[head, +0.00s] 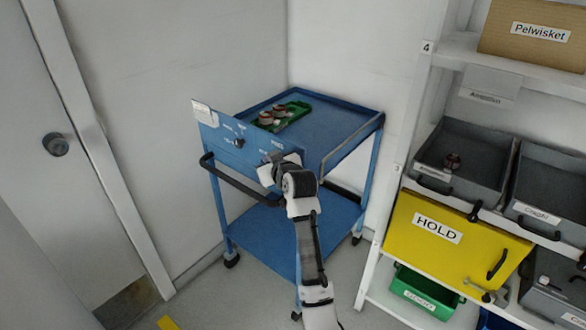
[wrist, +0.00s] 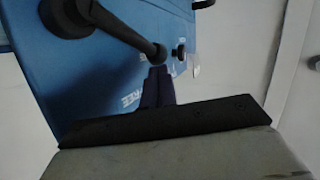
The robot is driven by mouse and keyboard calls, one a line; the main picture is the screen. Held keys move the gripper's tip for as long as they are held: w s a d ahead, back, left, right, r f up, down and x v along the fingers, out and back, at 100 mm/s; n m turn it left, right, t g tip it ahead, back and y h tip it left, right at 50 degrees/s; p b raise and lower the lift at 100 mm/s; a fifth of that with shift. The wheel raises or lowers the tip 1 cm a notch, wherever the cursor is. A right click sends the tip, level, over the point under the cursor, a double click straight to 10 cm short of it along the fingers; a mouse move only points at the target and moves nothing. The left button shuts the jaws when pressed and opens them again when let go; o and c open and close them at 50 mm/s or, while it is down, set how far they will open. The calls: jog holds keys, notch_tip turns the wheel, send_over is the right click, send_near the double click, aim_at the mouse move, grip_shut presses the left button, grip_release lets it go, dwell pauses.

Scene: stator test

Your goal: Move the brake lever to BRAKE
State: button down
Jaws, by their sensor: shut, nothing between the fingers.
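The brake lever (wrist: 125,32) is a black arm running from a round black hub (wrist: 66,16) to a rounded end, on the blue panel of the cart. In the wrist view its end lies right at the tips of my gripper (wrist: 158,72). I cannot tell whether they touch. The fingers are shut with nothing between them. A white FREE label (wrist: 134,104) shows on the panel, left of the fingers. In the head view my gripper (head: 272,160) is at the right part of the cart's panel (head: 222,137) and hides most of the lever. I cannot read a BRAKE label.
A small black knob (head: 239,143) sits on the panel further left. A black push handle (head: 245,187) curves below the panel. A green tray (head: 293,112) with parts lies on the cart top (head: 330,125). A shelf rack with bins and a yellow HOLD panel (head: 440,262) stands right.

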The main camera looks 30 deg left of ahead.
jog(key=shift+a+f+h, duration=0.4)
jog(key=shift+a+f, duration=0.45)
jog(key=shift+a, duration=0.15)
jog(key=shift+f, duration=0.1)
jog(key=s+d+r, duration=0.6)
jog(key=r, duration=0.5)
jog(key=shift+s+b, duration=0.2)
jog(key=shift+b, duration=0.15)
jog(key=shift+d, duration=0.1)
